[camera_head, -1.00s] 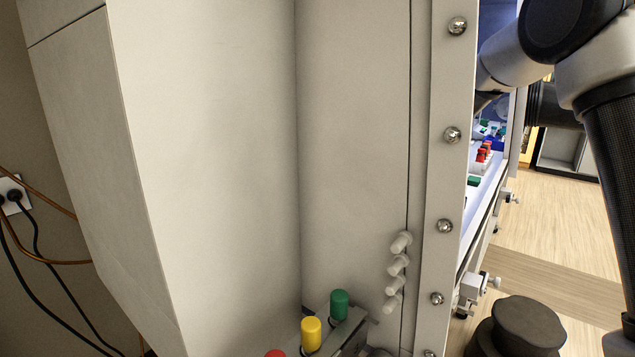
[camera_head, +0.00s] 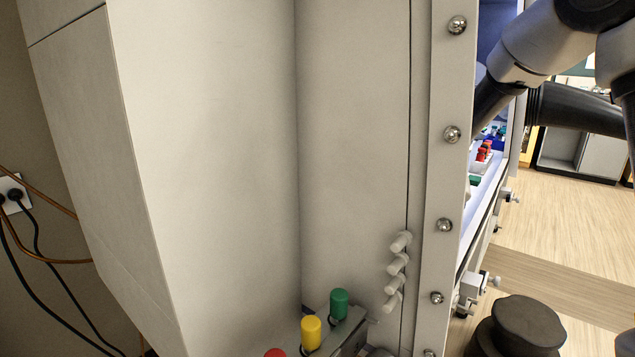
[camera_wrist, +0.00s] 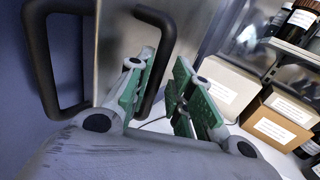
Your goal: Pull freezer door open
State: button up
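In the wrist view my gripper (camera_wrist: 164,72) is open, with green pads on both fingers. A black bar handle (camera_wrist: 166,45) stands off a grey metal panel (camera_wrist: 115,45), which may be the freezer door. The handle's bar passes between my fingers in the picture; I cannot tell whether either finger touches it. A similar black handle shape (camera_wrist: 38,60) shows at the left on a blue-grey surface; it may be a second handle or a reflection. In the head view my gripper and the handle are hidden behind the cabinet edge.
In the wrist view, white and brown boxes (camera_wrist: 282,118) and dark bottles (camera_wrist: 302,22) stand at the right. In the head view, a large pale cabinet (camera_head: 210,150) fills the left and middle. Wood floor (camera_head: 560,215) is open at the right.

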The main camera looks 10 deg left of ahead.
jog(key=d, duration=0.8)
jog(key=shift+w, duration=0.25)
jog(key=shift+d, duration=0.1)
dwell(0.3)
